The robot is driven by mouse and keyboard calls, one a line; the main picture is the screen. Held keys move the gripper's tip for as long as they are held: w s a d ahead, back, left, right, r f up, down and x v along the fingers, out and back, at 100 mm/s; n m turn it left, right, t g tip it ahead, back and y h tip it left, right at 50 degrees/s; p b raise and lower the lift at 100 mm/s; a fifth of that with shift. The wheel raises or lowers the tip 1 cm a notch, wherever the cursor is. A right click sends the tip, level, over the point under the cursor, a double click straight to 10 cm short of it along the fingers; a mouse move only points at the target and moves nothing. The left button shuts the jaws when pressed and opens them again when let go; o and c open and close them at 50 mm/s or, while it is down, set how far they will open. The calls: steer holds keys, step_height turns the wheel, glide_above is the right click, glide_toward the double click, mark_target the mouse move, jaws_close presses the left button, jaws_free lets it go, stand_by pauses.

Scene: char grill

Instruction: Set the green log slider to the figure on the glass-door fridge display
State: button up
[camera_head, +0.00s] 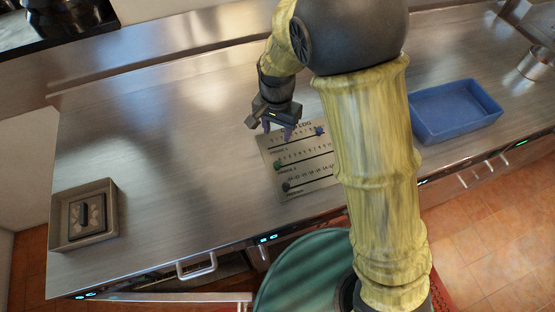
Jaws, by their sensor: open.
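A pale log board (297,175) lies on the steel counter, with several printed scale rows and slider knobs. A blue knob (319,131) sits at the right of the top row. A green knob (278,164) sits at the left end of the middle row, and a darker greenish knob (286,187) at the left of the bottom row. My gripper (277,130) is open and empty above the board's upper left part, its fingers pointing down. Small lit displays (269,239) show on the counter front; their figures are too small to read, and I cannot tell which is the glass-door fridge's.
A blue tray (455,108) stands on the right of the counter. A brown box (60,232) holding a dark item stands at the left end. A metal container (535,64) is at the far right. The steel counter (170,140) left of the board is clear.

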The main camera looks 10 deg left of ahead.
mark_target(277, 164)
step_height(277, 164, down, 16)
steer(key=p, duration=0.3)
steer(key=shift+f+p, duration=0.1)
steer(key=shift+p, duration=0.25)
steer(key=shift+c, duration=0.2)
jaws_close()
